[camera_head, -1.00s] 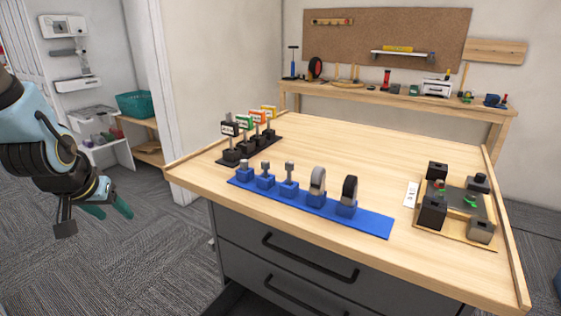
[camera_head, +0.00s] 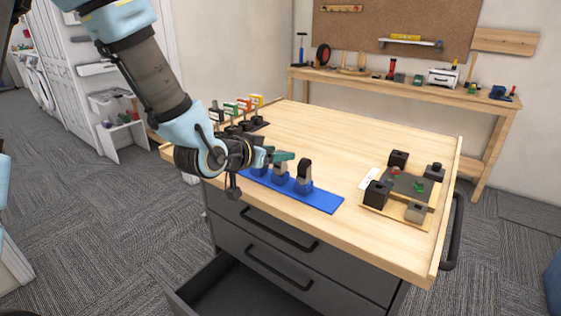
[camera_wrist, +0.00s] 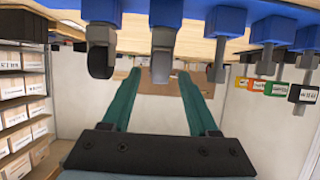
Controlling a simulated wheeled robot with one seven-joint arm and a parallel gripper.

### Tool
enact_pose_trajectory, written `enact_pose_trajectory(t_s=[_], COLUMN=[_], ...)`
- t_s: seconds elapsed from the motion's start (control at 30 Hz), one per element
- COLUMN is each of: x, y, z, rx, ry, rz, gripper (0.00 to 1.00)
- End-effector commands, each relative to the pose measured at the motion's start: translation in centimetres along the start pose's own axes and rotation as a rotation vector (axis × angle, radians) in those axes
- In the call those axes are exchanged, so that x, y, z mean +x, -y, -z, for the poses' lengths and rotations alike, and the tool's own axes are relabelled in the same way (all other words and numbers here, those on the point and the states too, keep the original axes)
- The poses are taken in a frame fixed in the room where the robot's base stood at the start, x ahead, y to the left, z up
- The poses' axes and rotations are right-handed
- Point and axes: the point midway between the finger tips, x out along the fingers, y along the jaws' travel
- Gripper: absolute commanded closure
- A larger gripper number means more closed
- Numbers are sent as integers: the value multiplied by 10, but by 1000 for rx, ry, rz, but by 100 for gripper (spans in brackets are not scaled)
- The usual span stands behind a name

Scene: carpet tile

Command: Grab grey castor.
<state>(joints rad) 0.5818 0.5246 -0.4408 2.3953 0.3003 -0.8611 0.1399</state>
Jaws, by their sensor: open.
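The grey castor stands upright in a blue holder. In the wrist view, which is upside down, the grey castor (camera_wrist: 162,62) hangs from the top with its wheel between my two green fingertips. In the head view it is mostly hidden behind my gripper (camera_head: 280,157). In the wrist view my gripper (camera_wrist: 159,74) is open, with a gap on each side of the wheel. A black castor (camera_head: 304,173) stands beside the grey one on the blue strip (camera_head: 318,198); it also shows in the wrist view (camera_wrist: 100,52).
Several grey bolt-like parts in blue holders (camera_wrist: 217,58) stand on the castor's other side. Black stands with coloured labels (camera_head: 243,106) are at the table's far left. A tray (camera_head: 428,225) with black blocks sits right. The table's middle is clear. A drawer (camera_head: 235,295) stands open below.

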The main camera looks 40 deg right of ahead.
Motion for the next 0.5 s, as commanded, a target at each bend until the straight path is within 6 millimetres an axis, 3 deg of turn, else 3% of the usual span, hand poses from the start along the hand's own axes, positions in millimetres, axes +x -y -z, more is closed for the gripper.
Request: enact_pose_trajectory(t_s=[0.5], x=[50], y=[-1], z=[1], rx=[-2], ry=[2], rz=[1], gripper=[40])
